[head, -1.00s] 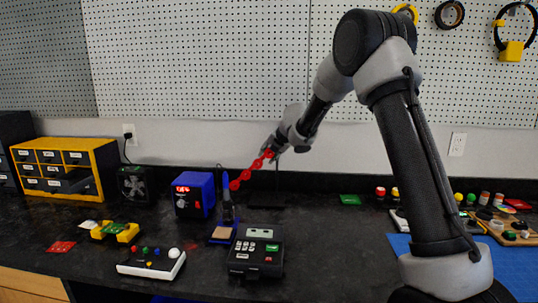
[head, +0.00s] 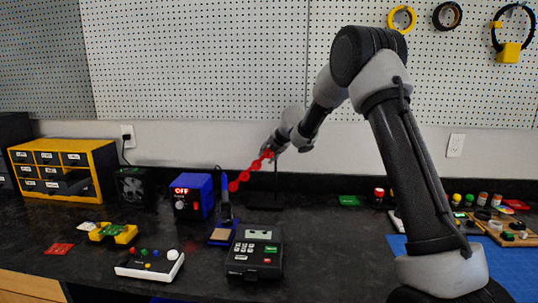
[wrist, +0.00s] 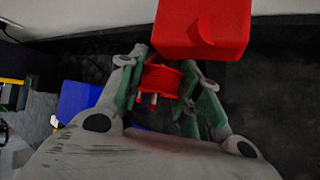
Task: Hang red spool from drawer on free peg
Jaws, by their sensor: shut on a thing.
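In the wrist view a red spool (wrist: 160,80) sits between the two fingers of my gripper (wrist: 164,64), which is shut on it. In the head view my gripper (head: 275,147) is small, in front of the wall above the bench; I cannot make out the spool there. On the pegboard (head: 210,60) at the upper right hang a yellow spool (head: 401,18), a black spool (head: 447,15) and a headset-like ring (head: 512,32). I cannot make out a free peg.
A red segmented arm (head: 245,176) rises close to my gripper; a large red block (wrist: 203,28) lies just beyond the fingers in the wrist view. A blue power unit (head: 193,197), soldering iron stand (head: 224,233) and black keypad device (head: 256,252) stand below.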

